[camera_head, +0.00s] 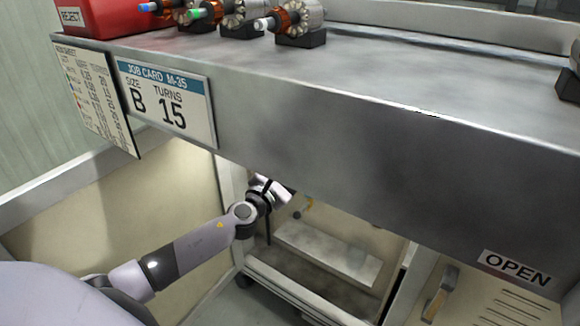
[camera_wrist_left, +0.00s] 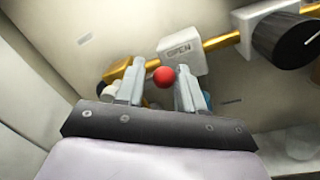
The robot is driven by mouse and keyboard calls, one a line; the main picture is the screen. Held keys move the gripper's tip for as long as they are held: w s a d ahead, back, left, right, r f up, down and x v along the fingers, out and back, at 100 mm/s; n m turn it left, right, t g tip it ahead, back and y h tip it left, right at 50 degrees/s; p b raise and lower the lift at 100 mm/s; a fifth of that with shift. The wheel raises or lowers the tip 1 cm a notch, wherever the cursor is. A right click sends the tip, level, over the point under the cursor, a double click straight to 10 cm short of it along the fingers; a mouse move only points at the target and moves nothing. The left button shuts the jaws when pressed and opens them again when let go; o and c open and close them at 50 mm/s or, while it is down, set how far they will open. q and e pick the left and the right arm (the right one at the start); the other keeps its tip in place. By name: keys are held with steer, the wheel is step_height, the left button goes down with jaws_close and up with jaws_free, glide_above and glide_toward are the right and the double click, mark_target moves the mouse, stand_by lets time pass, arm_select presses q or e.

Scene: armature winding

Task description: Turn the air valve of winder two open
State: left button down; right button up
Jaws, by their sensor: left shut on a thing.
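In the left wrist view a brass pipe (camera_wrist_left: 222,40) runs along the pale back panel. A white block (camera_wrist_left: 181,54) marked OPEN sits on the pipe. A red ball knob (camera_wrist_left: 163,76) shows between the fingertips of my left gripper (camera_wrist_left: 160,80), which is shut on it. The rest of the valve lever is hidden or too small to tell. In the head view my left arm reaches under the bench, and the left gripper (camera_head: 270,190) is partly hidden by the bench front. My right gripper is not in view.
A black round knob (camera_wrist_left: 285,38) sits on a pale block at the right of the pipe. In the head view the metal bench front (camera_head: 350,150) overhangs my left arm. A job card (camera_head: 168,104) and an OPEN label (camera_head: 514,268) are on it. Armatures (camera_head: 295,20) stand on top.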

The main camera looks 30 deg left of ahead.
arm_select(q)
steer(key=shift+s+a+f, duration=0.1)
steer(key=shift+a+f, duration=0.15)
steer(key=shift+f, duration=0.3)
steer(key=c, duration=0.6)
jaws_free()
steer(key=shift+a, duration=0.1)
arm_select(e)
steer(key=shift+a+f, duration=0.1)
arm_select(q)
steer(key=shift+r, duration=0.1)
steer(key=s+p, duration=0.1)
steer(key=s, duration=0.6)
steer(key=shift+f, duration=0.2)
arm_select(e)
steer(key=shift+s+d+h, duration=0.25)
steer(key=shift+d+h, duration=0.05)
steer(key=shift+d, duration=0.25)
